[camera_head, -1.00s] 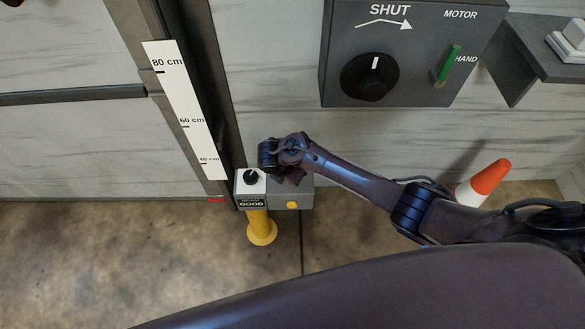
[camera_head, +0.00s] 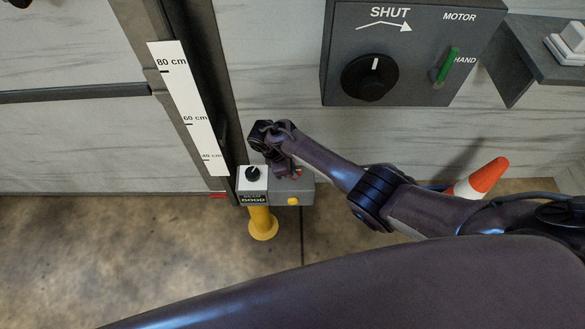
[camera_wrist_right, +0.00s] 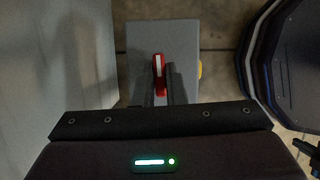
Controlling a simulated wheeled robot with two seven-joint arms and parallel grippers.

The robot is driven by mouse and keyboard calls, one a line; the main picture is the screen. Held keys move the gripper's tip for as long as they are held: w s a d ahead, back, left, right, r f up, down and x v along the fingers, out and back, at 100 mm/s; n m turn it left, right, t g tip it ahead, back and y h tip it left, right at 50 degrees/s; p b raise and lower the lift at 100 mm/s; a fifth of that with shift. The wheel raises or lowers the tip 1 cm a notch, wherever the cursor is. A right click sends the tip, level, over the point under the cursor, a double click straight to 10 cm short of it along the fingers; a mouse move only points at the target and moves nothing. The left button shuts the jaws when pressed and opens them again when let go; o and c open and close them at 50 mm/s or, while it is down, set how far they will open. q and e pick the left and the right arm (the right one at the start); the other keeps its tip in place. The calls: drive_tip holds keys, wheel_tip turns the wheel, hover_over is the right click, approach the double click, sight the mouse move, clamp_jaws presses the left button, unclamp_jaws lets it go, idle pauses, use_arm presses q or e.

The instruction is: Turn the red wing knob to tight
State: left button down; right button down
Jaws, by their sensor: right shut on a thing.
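The red wing knob (camera_wrist_right: 159,70) stands on the top face of a grey box (camera_wrist_right: 183,38) in the right wrist view. It has a pale stripe along its top. My right gripper (camera_wrist_right: 160,92) is shut on the knob, with a dark finger at each side. In the head view the gripper (camera_head: 286,170) is over the grey box (camera_head: 302,188), and a little red of the knob (camera_head: 299,172) shows beside it. Any tight marking near the knob cannot be seen. My left gripper is not in view.
The box has a black dial (camera_head: 252,174), a GOOD label and a yellow button (camera_head: 293,201), on a yellow post (camera_head: 263,224). A SHUT/MOTOR/HAND panel (camera_head: 420,85) is on the wall above. A height scale (camera_head: 188,110) is left.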

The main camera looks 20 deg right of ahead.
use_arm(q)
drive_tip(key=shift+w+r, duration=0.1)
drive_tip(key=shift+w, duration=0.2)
use_arm(e)
drive_tip(key=shift+m, duration=0.4)
drive_tip(key=c, duration=1.5)
unclamp_jaws()
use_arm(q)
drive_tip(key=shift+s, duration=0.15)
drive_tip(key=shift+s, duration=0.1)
use_arm(e)
drive_tip(key=shift+r, duration=0.1)
